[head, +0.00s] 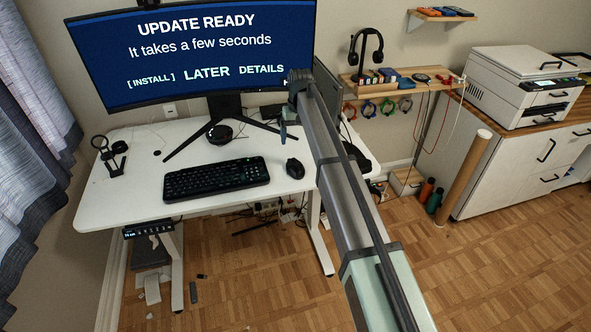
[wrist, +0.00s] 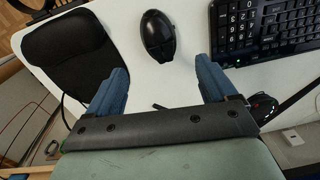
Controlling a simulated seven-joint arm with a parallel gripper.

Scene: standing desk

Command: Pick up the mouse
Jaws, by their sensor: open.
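The black mouse (head: 295,168) lies on the white desk, to the right of the keyboard, in the head view. It also shows near the top middle of the wrist view (wrist: 157,36). My gripper (head: 284,128) hangs above the desk, behind the mouse in the head view, and my arm hides part of the desk's right side. In the wrist view my gripper (wrist: 160,68) has its two blue fingers spread wide with nothing between them. The mouse is just beyond the fingertips there, roughly centred between them and apart from both.
A black keyboard (head: 216,178) lies left of the mouse. A large monitor (head: 195,50) stands behind on splayed legs, with a dark rounded object (head: 220,133) by its base. A black padded item (wrist: 72,50) is at the left of the wrist view. Bare desk surrounds the mouse.

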